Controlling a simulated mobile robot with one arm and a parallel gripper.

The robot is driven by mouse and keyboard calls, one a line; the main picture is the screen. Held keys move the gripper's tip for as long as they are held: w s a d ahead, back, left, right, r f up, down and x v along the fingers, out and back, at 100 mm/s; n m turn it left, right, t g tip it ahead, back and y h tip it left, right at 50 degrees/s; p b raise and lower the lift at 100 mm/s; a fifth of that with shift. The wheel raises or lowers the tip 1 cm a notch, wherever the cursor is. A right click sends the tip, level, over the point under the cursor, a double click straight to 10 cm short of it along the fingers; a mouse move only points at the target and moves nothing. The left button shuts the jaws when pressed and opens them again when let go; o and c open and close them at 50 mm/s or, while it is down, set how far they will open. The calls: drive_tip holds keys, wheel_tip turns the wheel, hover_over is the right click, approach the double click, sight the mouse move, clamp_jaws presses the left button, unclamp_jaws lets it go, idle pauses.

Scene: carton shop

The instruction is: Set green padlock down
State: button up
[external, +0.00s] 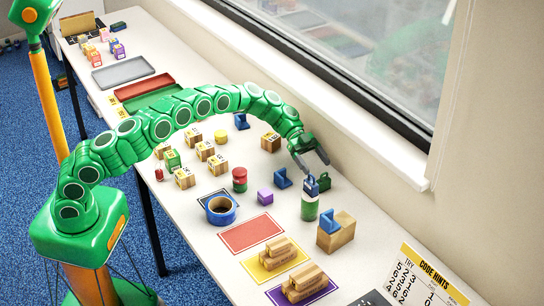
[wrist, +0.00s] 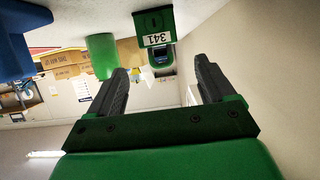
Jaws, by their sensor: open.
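The green padlock (wrist: 154,22) shows in the wrist view at the top centre, with a white 341 label. It lies beyond the fingertips, apart from both fingers. My gripper (external: 316,165) is open and empty, just above the bottle and the green shape. Its two spread dark fingers also show in the wrist view (wrist: 162,72). The padlock's contact with the table cannot be seen clearly.
The white table has a wooden block with a blue top (external: 335,232), a blue bracket (external: 283,179), a purple cube (external: 265,196) and a red-topped can (external: 239,180) close by. Red (external: 252,234), yellow and purple mats lie in front. The window wall (external: 400,185) is close behind.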

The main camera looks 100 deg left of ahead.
drive_tip(key=v, duration=0.5)
drive_tip(key=shift+s+a+r, duration=0.2)
drive_tip(key=shift+a, duration=0.05)
